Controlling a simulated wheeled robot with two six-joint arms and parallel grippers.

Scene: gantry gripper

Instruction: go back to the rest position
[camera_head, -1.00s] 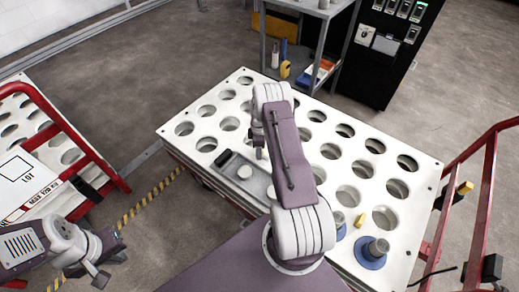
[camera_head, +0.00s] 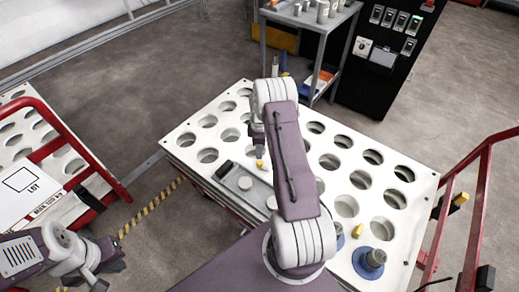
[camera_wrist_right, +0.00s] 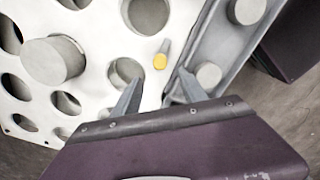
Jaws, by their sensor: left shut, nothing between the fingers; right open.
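My left gripper (camera_head: 80,284) is at the lower left of the head view, low in the picture, shut and empty, beside the red-railed cart. My right arm reaches over the white table with round holes (camera_head: 207,138); its forearm hides most of its gripper there. In the right wrist view my right gripper (camera_wrist_right: 157,95) is open, with nothing between its fingers. A yellow-ended peg (camera_wrist_right: 161,59) shows beyond the fingertips, apart from them. A grey tray (camera_head: 228,184) with grey round pieces lies on the table, partly behind the right arm.
A red-railed cart (camera_head: 75,141) stands at the left, and a red rail (camera_head: 480,205) at the right. A blue-based cylinder (camera_head: 370,262) stands at the table's near right. A grey shelf trolley (camera_head: 325,28) and a black cabinet (camera_head: 378,80) stand behind. Floor is clear at the upper left.

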